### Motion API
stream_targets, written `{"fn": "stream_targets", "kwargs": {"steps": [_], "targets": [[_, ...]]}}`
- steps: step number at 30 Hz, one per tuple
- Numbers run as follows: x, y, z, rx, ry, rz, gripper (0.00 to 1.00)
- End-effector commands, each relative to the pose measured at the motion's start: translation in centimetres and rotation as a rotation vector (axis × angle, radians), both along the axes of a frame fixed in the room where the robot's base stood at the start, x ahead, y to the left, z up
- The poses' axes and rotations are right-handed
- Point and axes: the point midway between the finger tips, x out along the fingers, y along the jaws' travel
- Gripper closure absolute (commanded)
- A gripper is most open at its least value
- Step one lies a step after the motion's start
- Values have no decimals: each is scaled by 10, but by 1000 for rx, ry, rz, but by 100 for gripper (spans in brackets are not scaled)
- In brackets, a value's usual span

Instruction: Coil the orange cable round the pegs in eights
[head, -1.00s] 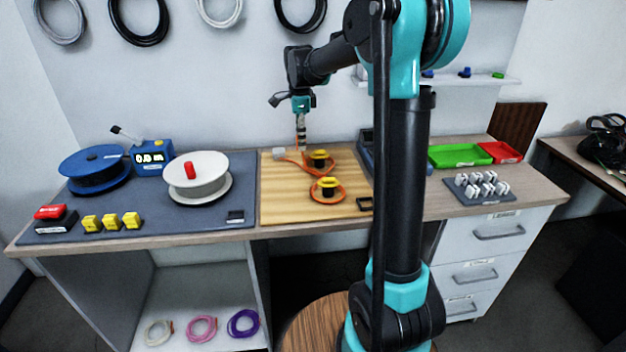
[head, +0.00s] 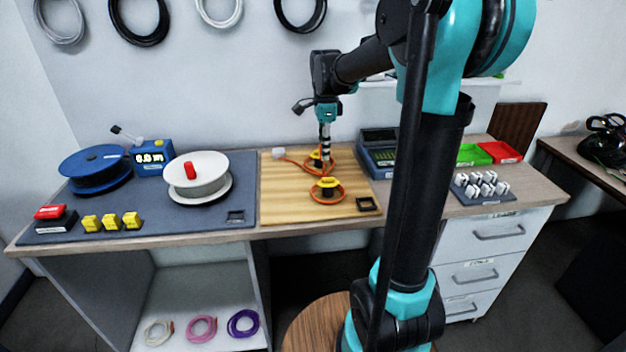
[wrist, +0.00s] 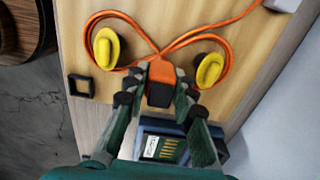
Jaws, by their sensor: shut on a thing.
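Two yellow-topped pegs stand on the wooden board (head: 285,200): a near peg (head: 328,183) and a far peg (head: 315,156). In the wrist view they are the left peg (wrist: 107,48) and right peg (wrist: 210,68). The orange cable (wrist: 232,22) loops round both pegs, its strands crossing between them like an eight. It runs to a white block (head: 278,153) at the board's back. My gripper (wrist: 160,88) is shut on an orange part of the cable, just to the peg side of its fingers. In the head view my gripper (head: 326,158) partly covers the far peg.
A blue-grey device (head: 378,140) stands right of the board. A black square holder (head: 368,204) sits at the board's front right corner. A white spool (head: 197,177) stands on the grey mat at left. Green and red trays (head: 500,151) lie further right.

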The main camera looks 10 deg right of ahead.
Motion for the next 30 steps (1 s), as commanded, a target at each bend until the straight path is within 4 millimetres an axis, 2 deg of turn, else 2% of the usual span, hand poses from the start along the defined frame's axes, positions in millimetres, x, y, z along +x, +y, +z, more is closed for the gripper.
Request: {"fn": "stream_targets", "kwargs": {"steps": [11,24,30], "targets": [[0,0,2,0,0,0,100],[0,0,41,0,0,0,100],[0,0,50,0,0,0,100]]}}
